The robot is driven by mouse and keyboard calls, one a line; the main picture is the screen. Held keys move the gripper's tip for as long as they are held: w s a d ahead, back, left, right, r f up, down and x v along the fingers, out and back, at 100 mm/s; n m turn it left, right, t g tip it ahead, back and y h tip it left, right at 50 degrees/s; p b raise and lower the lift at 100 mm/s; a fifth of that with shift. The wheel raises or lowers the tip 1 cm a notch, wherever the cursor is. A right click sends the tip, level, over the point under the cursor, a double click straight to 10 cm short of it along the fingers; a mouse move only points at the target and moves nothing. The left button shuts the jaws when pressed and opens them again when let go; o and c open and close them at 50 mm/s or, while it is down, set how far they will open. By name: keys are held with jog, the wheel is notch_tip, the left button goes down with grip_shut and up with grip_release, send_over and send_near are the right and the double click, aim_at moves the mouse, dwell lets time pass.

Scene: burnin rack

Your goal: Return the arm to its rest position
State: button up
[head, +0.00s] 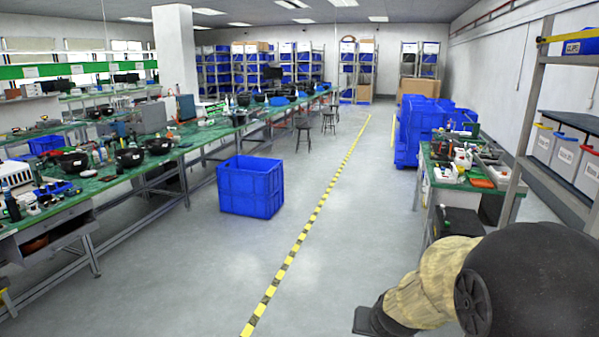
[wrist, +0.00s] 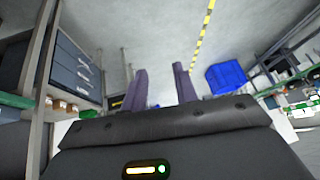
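My arm shows at the lower right of the head view as a large dark rounded link with a tan-covered section. The end of the arm reaches down to the bottom edge there, and the fingers do not show in that view. In the wrist view my gripper (wrist: 160,85) has two purple-grey fingers standing apart with a gap between them. Nothing is between the fingers, and grey floor shows beyond them.
A blue crate (head: 250,187) stands on the floor left of a yellow-black floor line (head: 312,220). Long green workbenches (head: 150,160) run along the left. A metal rack (head: 530,150) and a cluttered bench (head: 470,182) stand at right near my arm. The middle floor is clear.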

jog(key=s+r+n+g+p, duration=0.2)
jog(key=s+r+g+p, duration=0.1)
jog(key=s, duration=1.1)
jog(key=shift+a+n+g+p, duration=0.3)
jog(key=shift+a+g+p, duration=0.1)
jog(key=shift+a+p, duration=0.05)
jog(key=shift+w+r, duration=0.1)
